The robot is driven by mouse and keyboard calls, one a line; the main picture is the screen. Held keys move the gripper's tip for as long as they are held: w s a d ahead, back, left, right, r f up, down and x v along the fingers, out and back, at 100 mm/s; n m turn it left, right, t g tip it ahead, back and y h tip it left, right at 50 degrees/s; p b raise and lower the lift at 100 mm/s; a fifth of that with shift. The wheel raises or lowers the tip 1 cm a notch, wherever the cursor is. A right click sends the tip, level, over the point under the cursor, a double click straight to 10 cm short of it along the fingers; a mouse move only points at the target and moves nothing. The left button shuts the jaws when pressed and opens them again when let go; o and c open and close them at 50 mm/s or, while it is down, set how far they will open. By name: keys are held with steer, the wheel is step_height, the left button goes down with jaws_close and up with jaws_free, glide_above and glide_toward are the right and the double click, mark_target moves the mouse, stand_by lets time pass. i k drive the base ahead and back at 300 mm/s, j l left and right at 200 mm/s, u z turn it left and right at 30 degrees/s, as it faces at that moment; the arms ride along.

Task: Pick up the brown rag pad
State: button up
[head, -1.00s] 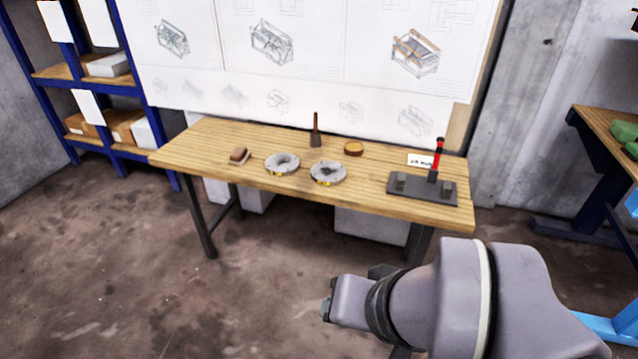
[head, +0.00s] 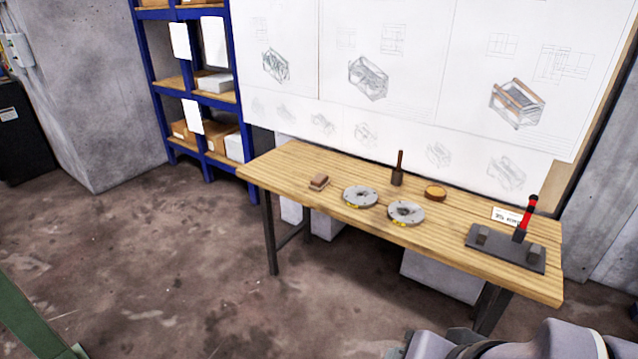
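The brown rag pad (head: 319,182) lies on the left part of the wooden workbench (head: 283,162), near its front edge. It looks like a small brown block, with a lighter edge underneath. My arm shows at the bottom right of the head view, in front of and below the bench. Its fingertips are not visible, so I cannot see whether the gripper is open or shut. Nothing touches the pad.
Two grey ring discs (head: 360,197) and (head: 406,213) lie right of the pad. Behind them are a dark wooden-handled tool (head: 397,170) and a round amber-topped item (head: 435,193). A dark plate (head: 506,248) with a red-handled tool (head: 528,215) stands at the right. Floor in front is clear.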

mark_target(320, 181)
steer(key=i+j+z, duration=0.1)
steer(key=i+j, duration=0.5)
steer(key=i+j+z, duration=0.15)
steer(key=i+j, duration=0.5)
steer(key=i, duration=0.15)
steer(key=i+j+z, duration=0.1)
steer(key=i+j, duration=0.55)
steer(key=i+j+z, duration=0.1)
steer(key=i+j, duration=0.5)
steer(key=j, duration=0.2)
